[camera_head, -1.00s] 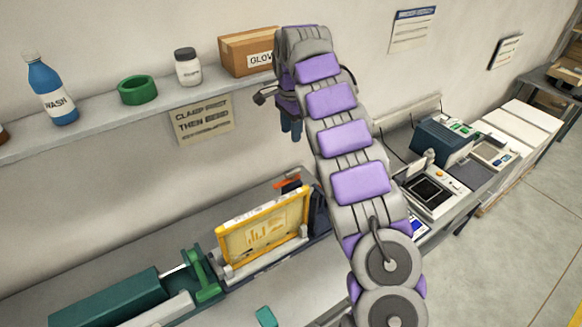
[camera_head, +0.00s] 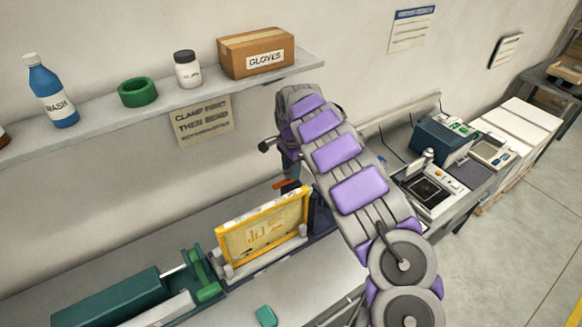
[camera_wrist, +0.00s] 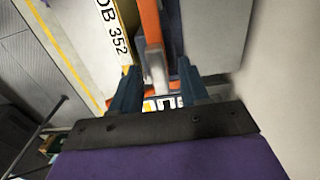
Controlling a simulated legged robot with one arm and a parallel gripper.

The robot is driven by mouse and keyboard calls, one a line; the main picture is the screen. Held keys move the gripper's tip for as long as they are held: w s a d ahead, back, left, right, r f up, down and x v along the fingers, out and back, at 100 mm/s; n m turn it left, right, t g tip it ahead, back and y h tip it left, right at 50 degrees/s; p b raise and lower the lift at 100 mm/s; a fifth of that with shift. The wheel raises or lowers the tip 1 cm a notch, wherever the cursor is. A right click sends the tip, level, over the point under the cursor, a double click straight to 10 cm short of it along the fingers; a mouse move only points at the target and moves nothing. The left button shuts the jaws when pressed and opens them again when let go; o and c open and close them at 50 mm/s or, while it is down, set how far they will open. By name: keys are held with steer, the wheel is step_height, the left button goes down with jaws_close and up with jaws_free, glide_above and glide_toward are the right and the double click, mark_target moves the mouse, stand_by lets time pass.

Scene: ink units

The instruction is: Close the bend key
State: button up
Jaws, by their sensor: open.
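The bend key appears to be the orange lever (camera_head: 286,184) at the right end of the bench fixture, just past the yellow-framed plate. In the wrist view the orange lever (camera_wrist: 151,22) runs down from the top edge to a grey metal piece (camera_wrist: 156,68) between my fingers. My gripper (camera_wrist: 160,88) is open, with one blue finger on each side of that piece. Contact cannot be told. In the head view my gripper (camera_head: 290,167) is mostly hidden by my arm, just above the lever.
The yellow-framed plate (camera_head: 262,232) stands upright left of the lever. A green clamp (camera_head: 203,278) is farther left. A shelf above holds a gloves box (camera_head: 257,53), a white jar (camera_head: 187,70), a green ring (camera_head: 138,92) and a blue bottle (camera_head: 50,90). Devices (camera_head: 430,188) stand at right.

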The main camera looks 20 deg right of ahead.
steer(key=shift+c, duration=0.4)
jaws_close()
stand_by(0.4)
